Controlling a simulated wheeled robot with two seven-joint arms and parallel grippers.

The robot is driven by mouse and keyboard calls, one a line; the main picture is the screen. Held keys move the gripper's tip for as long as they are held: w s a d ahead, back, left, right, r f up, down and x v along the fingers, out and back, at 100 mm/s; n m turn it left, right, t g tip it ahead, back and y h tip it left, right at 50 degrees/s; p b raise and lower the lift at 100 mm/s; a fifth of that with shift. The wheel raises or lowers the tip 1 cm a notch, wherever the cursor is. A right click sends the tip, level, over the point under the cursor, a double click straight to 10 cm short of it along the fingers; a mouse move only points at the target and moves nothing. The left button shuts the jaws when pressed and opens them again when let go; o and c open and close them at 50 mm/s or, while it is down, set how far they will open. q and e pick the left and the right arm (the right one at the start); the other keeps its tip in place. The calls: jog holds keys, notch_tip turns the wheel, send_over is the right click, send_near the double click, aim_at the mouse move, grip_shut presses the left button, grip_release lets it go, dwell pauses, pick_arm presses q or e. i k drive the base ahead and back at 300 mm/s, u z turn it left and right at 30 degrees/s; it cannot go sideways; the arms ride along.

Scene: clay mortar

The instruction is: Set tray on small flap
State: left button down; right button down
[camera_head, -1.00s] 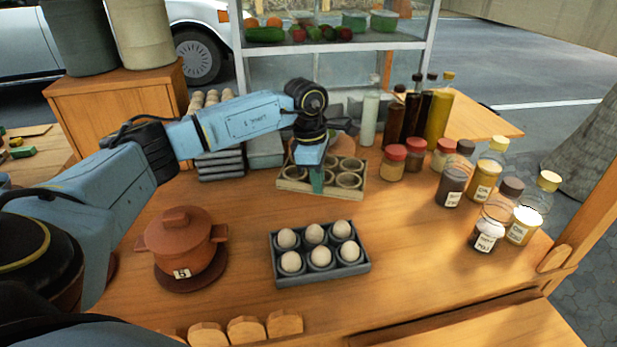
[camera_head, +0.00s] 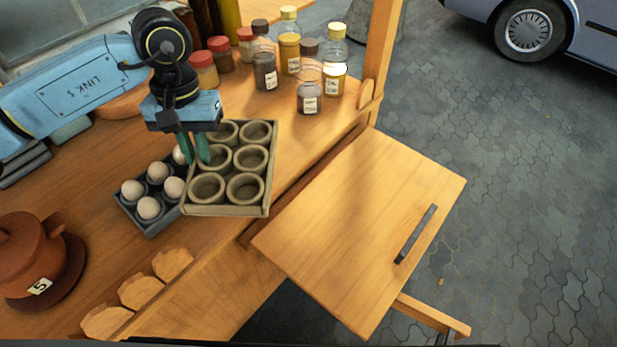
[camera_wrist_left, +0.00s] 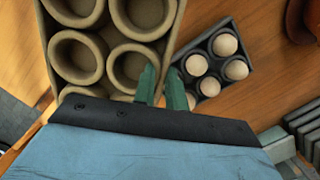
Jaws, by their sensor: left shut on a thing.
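The tan tray (camera_head: 223,210) with several empty round cups is in the air over the counter's right edge. My left gripper (camera_head: 195,150) is shut on the tray's left side wall. The tray also shows in the left wrist view (camera_wrist_left: 58,22), at the upper left of the green fingers (camera_wrist_left: 160,88). The small flap (camera_head: 365,215) is a bare wooden panel with a dark handle, to the right of the tray and apart from it. My right gripper is not in view.
A dark egg tray (camera_head: 152,229) with several eggs sits on the counter (camera_head: 95,180), partly behind the held tray. A lidded clay pot (camera_head: 32,255) is at left. Jars (camera_head: 265,65) and bottles line the back. The flap's top is clear.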

aim_at(353, 213)
jog(key=k, duration=1.25)
jog(key=z, duration=0.8)
jog(key=i, duration=0.85)
jog(key=z, duration=0.35)
